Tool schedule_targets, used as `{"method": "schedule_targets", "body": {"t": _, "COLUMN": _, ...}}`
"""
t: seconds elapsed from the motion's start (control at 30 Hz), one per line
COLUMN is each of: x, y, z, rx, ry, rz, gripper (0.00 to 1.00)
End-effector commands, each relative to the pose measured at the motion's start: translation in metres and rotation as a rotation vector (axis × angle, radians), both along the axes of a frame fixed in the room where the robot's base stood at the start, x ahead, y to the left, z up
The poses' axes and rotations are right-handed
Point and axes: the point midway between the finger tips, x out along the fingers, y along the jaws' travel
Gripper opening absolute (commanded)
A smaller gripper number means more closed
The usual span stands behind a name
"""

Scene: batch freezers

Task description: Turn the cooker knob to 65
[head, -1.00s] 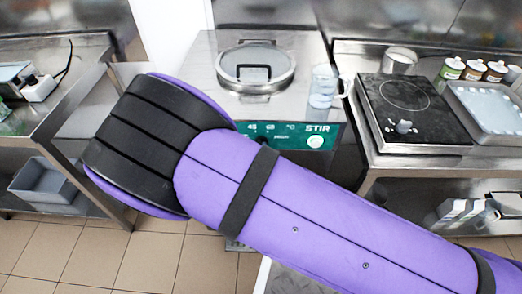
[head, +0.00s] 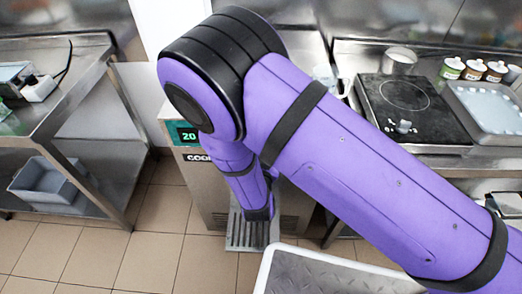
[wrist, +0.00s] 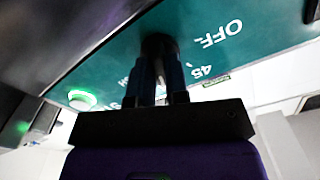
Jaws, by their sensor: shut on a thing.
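The cooker knob (wrist: 158,42) is a dark round knob on a teal control panel (wrist: 105,75) in the wrist view. My gripper (wrist: 160,64) is shut on it, one finger on each side. The markings "OFF" and "45" show on the panel to the right of the knob. Another marking is partly hidden behind the fingers, and I cannot read where the knob points. In the head view my arm covers the knob and my gripper. Only the left end of the machine's panel shows there, with a display (head: 188,136) reading "20".
A green-lit button (wrist: 82,97) is on the panel left of the knob. In the head view, a black hotplate (head: 415,108) and a metal tray (head: 490,108) stand on the right counter. A steel table (head: 70,75) is at the left. A drip grate (head: 245,235) sits low below my arm.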

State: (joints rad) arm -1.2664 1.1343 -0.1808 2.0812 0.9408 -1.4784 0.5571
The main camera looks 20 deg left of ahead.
Motion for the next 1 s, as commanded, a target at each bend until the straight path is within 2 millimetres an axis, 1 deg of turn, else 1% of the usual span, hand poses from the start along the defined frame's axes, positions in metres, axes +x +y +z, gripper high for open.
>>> {"method": "schedule_targets", "body": {"t": 0.57, "x": -0.0016, "y": 0.0001, "z": -0.0018, "rx": 0.027, "ry": 0.012, "rz": 0.001, "gripper": 0.0}}
{"method": "schedule_targets", "body": {"t": 0.6, "x": -0.0015, "y": 0.0, "z": -0.0017, "rx": 0.027, "ry": 0.012, "rz": 0.001, "gripper": 0.24}}
{"method": "schedule_targets", "body": {"t": 0.67, "x": -0.0014, "y": 0.0, "z": -0.0016, "rx": 0.027, "ry": 0.012, "rz": 0.001, "gripper": 0.38}}
{"method": "schedule_targets", "body": {"t": 0.7, "x": -0.0013, "y": 0.0001, "z": -0.0014, "rx": 0.027, "ry": 0.011, "rz": 0.001, "gripper": 0.4}}
{"method": "schedule_targets", "body": {"t": 1.0, "x": 0.0004, "y": 0.0002, "z": -0.0006, "rx": 0.029, "ry": 0.009, "rz": 0.0, "gripper": 0.4}}
